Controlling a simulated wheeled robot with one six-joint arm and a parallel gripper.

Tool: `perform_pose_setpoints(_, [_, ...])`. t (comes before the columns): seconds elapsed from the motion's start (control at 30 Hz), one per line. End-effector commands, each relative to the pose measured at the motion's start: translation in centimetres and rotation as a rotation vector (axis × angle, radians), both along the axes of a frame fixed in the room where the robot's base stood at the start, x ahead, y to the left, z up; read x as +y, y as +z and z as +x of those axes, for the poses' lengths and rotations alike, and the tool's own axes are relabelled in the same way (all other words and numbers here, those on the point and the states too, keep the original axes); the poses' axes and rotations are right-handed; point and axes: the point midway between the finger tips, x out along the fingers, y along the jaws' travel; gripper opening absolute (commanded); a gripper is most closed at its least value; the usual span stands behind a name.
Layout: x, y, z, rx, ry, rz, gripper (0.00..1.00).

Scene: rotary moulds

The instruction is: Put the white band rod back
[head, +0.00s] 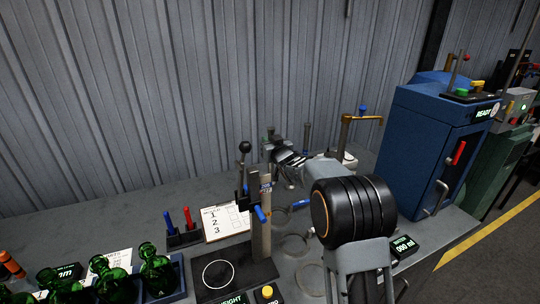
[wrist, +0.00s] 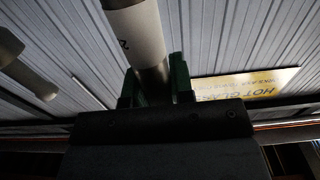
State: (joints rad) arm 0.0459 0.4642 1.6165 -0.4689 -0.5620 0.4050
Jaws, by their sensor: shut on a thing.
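In the wrist view, my gripper (wrist: 154,88) has green fingers shut on a metal rod with a wide white band (wrist: 136,35). A dark mark, partly cut off by the angle, shows on the band. The rod runs up out of the frame, and its lower end is hidden behind the gripper body. In the head view, my gripper (head: 288,158) is above the back of the bench, beyond my black arm joint. The rod cannot be made out clearly there.
A post with a black-knobbed lever (head: 260,215) stands left of my arm. A dark holder (head: 184,239) has red and blue handles beside a numbered clipboard (head: 226,222). Green bottles (head: 112,278) stand front left. A blue cabinet (head: 425,140) and brass tap (head: 347,130) are right.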

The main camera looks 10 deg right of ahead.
Motion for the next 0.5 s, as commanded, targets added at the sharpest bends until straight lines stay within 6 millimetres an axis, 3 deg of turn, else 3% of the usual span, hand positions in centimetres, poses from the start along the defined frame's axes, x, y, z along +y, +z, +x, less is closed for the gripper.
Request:
perform_pose_setpoints(0.2, [-0.1,-3.2,0.0,0.001,-0.001,0.002,0.0])
perform_pose_setpoints(0.5, [-0.1,-4.0,0.0,-0.002,-0.001,0.0,0.0])
